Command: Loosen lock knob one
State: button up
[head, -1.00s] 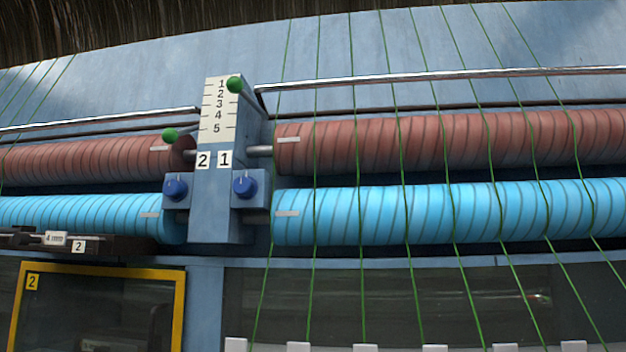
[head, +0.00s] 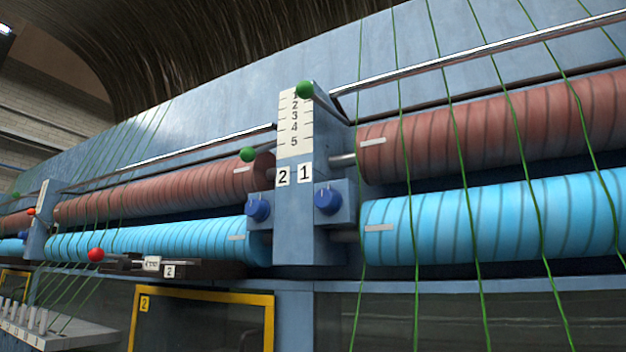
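A blue lock knob (head: 328,201) sits on a blue block under the label 1, on the right side of the upright post (head: 318,240) in the head view. A second blue knob (head: 257,210) sits under the label 2, on the left side of the post. A numbered scale plate (head: 295,125) is on the post above the labels. A green ball (head: 305,90) is at the top of the scale, near 1. Another green ball (head: 248,154) is lower, left of the scale near 5. My gripper is not in view.
Brown rollers (head: 490,123) and blue rollers (head: 500,222) run to both sides of the post, with green yarns crossing them. A red ball (head: 96,254) is on a dark bar at lower left. A yellow frame (head: 205,292) is below.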

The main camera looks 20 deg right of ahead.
aim_at(329, 201)
jog(key=k+l+u, duration=0.1)
jog(key=l+u, duration=0.3)
jog(key=k+l+u, duration=0.15)
jog(key=u, duration=0.25)
